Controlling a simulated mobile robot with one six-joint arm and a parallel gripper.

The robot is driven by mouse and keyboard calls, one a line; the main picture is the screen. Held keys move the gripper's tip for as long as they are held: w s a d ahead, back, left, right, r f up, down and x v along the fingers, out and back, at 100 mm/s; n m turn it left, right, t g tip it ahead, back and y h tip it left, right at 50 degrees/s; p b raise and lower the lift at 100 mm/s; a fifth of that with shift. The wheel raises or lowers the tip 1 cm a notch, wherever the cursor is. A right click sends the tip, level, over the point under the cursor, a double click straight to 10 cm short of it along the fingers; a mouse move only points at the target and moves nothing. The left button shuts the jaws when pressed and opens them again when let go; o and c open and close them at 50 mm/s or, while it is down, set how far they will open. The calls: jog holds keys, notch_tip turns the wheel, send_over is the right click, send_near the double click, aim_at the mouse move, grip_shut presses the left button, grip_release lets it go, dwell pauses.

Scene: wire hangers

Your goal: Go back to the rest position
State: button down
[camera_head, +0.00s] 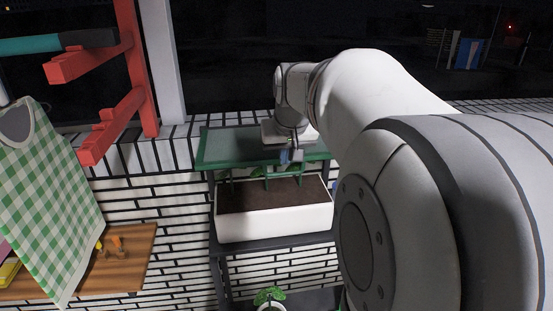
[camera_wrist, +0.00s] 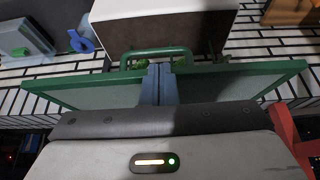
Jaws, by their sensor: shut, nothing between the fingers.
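My gripper (camera_head: 291,156) is in front of the green-framed panel above the planter in the head view. In the wrist view my gripper (camera_wrist: 160,68) has its two blue-grey fingers pressed together, with nothing between them. The green panel (camera_head: 225,147) stretches behind and around the gripper; it also shows in the wrist view (camera_wrist: 240,80) on both sides of the fingers. A green handle-like bar (camera_wrist: 157,53) appears just beyond the fingertips; I cannot tell if they touch it. My white arm comes in from the right and hides part of the scene.
A white planter (camera_head: 275,226) with dark soil sits on a dark shelf below the gripper. A red rack (camera_head: 130,80) and a green checked cloth (camera_head: 48,205) stand at the left, above a wooden shelf (camera_head: 125,270). A potted plant (camera_head: 268,296) is at the bottom.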

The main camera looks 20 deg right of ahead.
jog(key=s+v, duration=0.1)
jog(key=v, duration=0.6)
jog(key=s+a+f+n+g, duration=0.1)
jog(key=s+a+f, duration=0.5)
jog(key=f, duration=0.3)
jog(key=s+a+f+n+g+y, duration=0.1)
jog(key=s+a+f+n, duration=0.1)
jog(key=s+a+f, duration=0.4)
notch_tip(320, 180, down, 4)
jog(key=shift+s+a+r, duration=0.1)
jog(key=shift+s+a, duration=0.2)
jog(key=shift+s, duration=0.4)
